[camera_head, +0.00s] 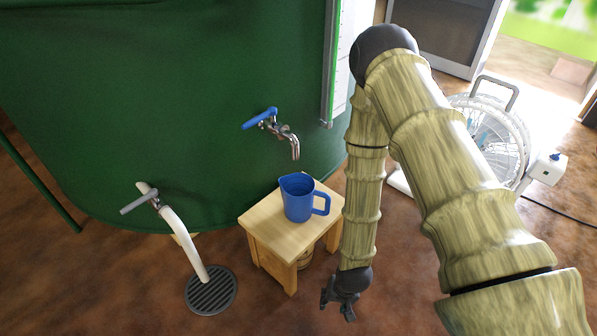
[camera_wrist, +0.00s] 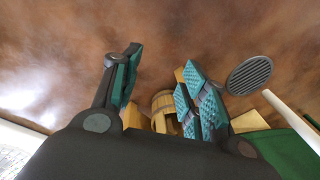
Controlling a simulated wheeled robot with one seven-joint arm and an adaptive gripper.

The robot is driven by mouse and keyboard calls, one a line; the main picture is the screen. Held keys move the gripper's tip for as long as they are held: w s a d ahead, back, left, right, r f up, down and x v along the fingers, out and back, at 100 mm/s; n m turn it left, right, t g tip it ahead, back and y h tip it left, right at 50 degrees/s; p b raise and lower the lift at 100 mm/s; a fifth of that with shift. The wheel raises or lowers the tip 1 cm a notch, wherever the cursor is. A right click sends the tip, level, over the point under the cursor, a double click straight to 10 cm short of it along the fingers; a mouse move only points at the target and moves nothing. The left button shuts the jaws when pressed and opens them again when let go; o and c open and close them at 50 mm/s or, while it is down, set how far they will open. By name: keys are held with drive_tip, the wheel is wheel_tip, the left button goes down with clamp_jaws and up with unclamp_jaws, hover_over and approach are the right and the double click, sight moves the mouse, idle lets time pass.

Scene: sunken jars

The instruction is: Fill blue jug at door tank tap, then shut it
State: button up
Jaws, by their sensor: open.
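The blue jug (camera_head: 298,203) stands upright on a small wooden stool (camera_head: 262,228), its handle to the right. In the head view it appears below the spout of a metal tap (camera_head: 286,136) with a blue lever (camera_head: 259,118), on the green tank (camera_head: 180,90). The lever points left; I see no water running. I cannot see inside the jug. My gripper (camera_head: 340,300) is open and empty, low to the right of the stool. In the wrist view my gripper's teal-padded fingers (camera_wrist: 160,75) are apart, with nothing held. The jug is not visible there.
A second valve (camera_head: 142,200) with a grey handle feeds a white pipe (camera_head: 186,245) over a floor drain (camera_head: 211,290). A small barrel (camera_wrist: 164,103) is under the stool. A fan (camera_head: 492,140) stands at right. The front floor is clear.

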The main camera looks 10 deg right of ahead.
drive_tip(key=w+a+r+m+t+y+p, duration=0.1)
drive_tip(key=w+a+r+m+p, duration=0.15)
drive_tip(key=w+r+p, duration=0.65)
drive_tip(key=w+a+r+m+p, duration=0.1)
drive_tip(key=w+a+r+p, duration=0.45)
drive_tip(key=r, duration=0.55)
drive_tip(key=m+t+y+p, duration=0.15)
drive_tip(key=m+p, duration=0.25)
drive_tip(key=p, duration=1.4)
approach(254, 119)
drive_tip(key=x, duration=0.2)
drive_tip(key=shift+s+a+f+n+h, duration=0.1)
drive_tip(key=shift+a+f+n+h, duration=0.15)
drive_tip(key=shift+f, duration=0.05)
drive_tip(key=shift+b+x, duration=2.4)
drive_tip(key=shift+x, duration=1.5)
drive_tip(key=shift+c, duration=0.2)
drive_tip(key=shift+r, duration=0.15)
clamp_jaws()
